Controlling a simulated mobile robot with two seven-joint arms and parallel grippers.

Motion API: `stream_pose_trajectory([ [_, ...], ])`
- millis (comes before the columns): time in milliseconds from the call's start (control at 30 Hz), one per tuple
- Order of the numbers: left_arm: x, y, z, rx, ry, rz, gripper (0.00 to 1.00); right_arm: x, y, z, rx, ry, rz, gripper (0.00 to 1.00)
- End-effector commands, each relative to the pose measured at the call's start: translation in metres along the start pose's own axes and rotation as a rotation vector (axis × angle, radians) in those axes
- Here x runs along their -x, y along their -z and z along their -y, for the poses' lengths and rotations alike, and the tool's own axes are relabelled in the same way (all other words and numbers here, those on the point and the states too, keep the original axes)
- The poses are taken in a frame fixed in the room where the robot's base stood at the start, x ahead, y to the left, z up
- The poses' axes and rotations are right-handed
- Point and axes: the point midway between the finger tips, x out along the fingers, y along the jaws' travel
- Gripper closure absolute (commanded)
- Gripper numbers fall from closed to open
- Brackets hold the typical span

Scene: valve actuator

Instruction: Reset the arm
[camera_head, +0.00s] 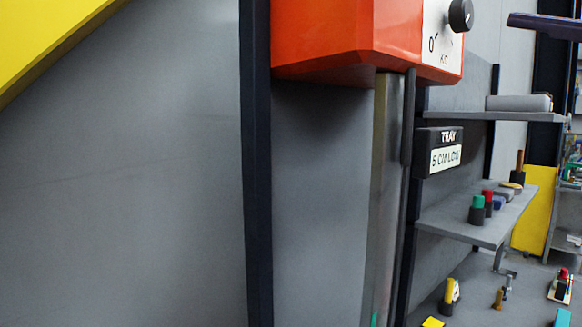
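Neither of my grippers shows in the head view, and I cannot make out any part of my arms. An orange-red box (330,40) hangs high at the centre. On its right side is a white dial plate (436,38) with a black knob (461,15) and the marking "0". A grey vertical post (384,190) runs down below the box. A dark sign (441,150) reading "TRAY" and "5 CM LOW" is to the right of the post.
A grey shelf (470,226) at right holds several small coloured pieces, including a green-topped one (478,209). A higher shelf (480,116) holds a grey cylinder (519,103). Small items lie lower right. A dark upright (256,160) and grey wall panel (120,190) fill the left.

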Motion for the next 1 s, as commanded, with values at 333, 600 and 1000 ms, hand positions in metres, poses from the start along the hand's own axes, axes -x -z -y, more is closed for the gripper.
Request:
stream_pose_trajectory([
  [333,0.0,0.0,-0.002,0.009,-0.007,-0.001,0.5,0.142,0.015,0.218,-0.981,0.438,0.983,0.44],
  [600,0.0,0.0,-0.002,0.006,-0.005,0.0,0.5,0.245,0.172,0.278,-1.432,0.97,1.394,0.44],
  [1000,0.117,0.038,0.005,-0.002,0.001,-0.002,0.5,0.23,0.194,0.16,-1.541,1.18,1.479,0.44],
])
